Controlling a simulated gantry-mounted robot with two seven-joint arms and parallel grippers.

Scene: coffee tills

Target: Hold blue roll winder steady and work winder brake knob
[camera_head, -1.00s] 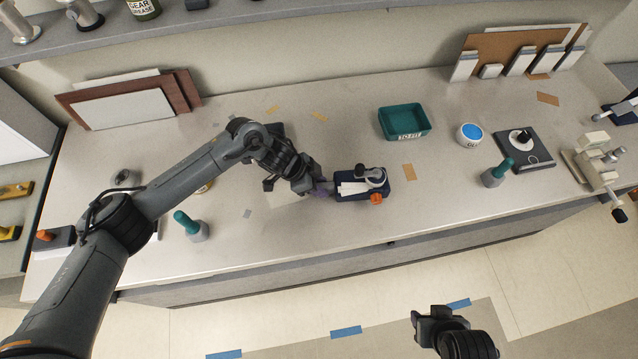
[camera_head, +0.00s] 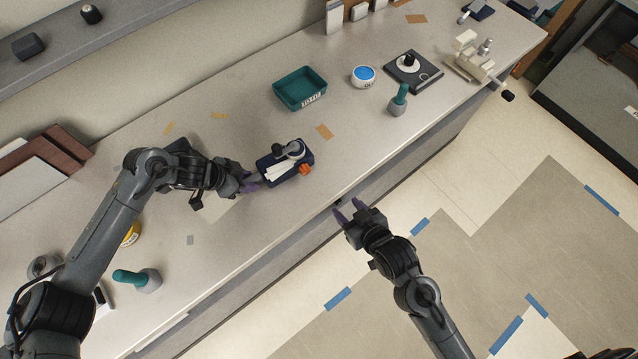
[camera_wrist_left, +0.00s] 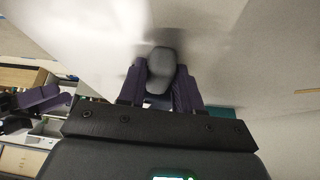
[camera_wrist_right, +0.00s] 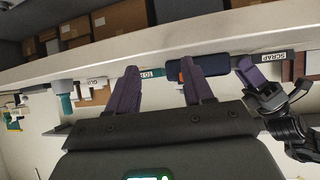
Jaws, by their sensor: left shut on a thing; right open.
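The blue roll winder (camera_head: 271,172) stands near the counter's front edge in the head view, with white strips and a grey wheel on top. Its orange brake knob (camera_head: 305,169) faces the front edge. My left gripper (camera_head: 251,181) is shut on the winder's left end. In the left wrist view, a rounded grey part (camera_wrist_left: 160,72) sits between its purple fingers. My right gripper (camera_head: 350,208) is open and empty, in front of the counter edge and apart from the winder. The right wrist view shows the winder's dark blue body (camera_wrist_right: 214,67) beyond the fingers.
A green tray (camera_head: 301,90), a white tub with a blue top (camera_head: 364,76) and a dark dial plate (camera_head: 428,71) stand further along the counter.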

